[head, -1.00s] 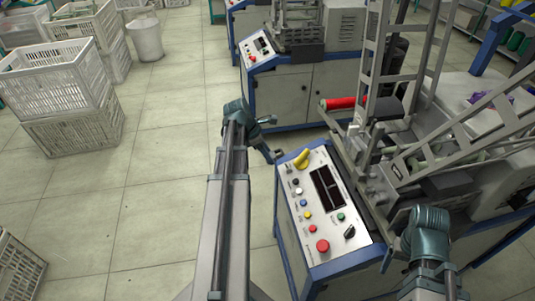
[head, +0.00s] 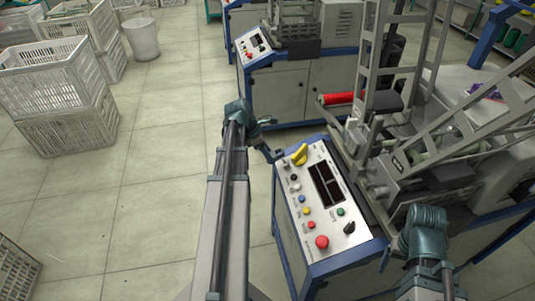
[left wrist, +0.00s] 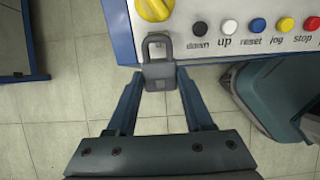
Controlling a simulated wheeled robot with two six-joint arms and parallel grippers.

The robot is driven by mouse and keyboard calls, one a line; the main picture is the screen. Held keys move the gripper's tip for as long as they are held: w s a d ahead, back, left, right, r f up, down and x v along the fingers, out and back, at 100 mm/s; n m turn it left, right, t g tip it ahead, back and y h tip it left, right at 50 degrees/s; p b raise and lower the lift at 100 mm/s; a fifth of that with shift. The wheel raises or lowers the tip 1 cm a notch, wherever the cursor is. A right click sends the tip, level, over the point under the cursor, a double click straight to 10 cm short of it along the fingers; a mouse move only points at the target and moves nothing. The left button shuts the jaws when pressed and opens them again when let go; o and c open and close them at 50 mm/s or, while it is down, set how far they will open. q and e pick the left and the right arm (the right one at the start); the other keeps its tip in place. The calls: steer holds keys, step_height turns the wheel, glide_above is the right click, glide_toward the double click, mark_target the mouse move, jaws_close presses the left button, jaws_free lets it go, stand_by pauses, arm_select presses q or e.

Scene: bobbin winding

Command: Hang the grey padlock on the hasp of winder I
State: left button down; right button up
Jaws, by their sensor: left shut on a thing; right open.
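The grey padlock (left wrist: 158,76) is upright in the left wrist view, its closed-looking shackle pointing toward the control panel (left wrist: 240,44). My left gripper (left wrist: 160,82) is shut on the padlock's body. The shackle overlaps the panel's front edge, just below the yellow knob (left wrist: 153,9); I cannot tell whether it touches anything. In the head view my left gripper (head: 272,155) is at the panel's far left corner, beside the yellow knob (head: 299,155). I cannot make out the hasp clearly. My right gripper (head: 386,258) is open, at the right of the panel.
The near winder's panel (head: 325,205) carries several coloured buttons and a display. Another winder (head: 300,85) is farther back. White crates (head: 60,95) stand at left; the floor between is clear.

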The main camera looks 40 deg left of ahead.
arm_select(q)
steer(key=shift+b+x, duration=1.15)
steer(key=shift+x, duration=0.2)
steer(key=shift+w+d+f+b, duration=0.1)
steer(key=shift+w+f+b, duration=0.05)
steer(key=shift+f+b, duration=0.25)
steer(key=shift+w+d+f+b, duration=0.15)
steer(key=shift+w+f+b, duration=0.05)
steer(key=shift+f+b, duration=0.4)
steer(key=shift+r, duration=0.1)
steer(key=shift+s+a+f, duration=0.2)
steer(key=shift+s+f, duration=0.05)
steer(key=shift+s, duration=0.05)
stand_by(0.3)
stand_by(0.5)
steer(key=shift+c, duration=1.1)
jaws_free()
steer(key=shift+a, duration=0.1)
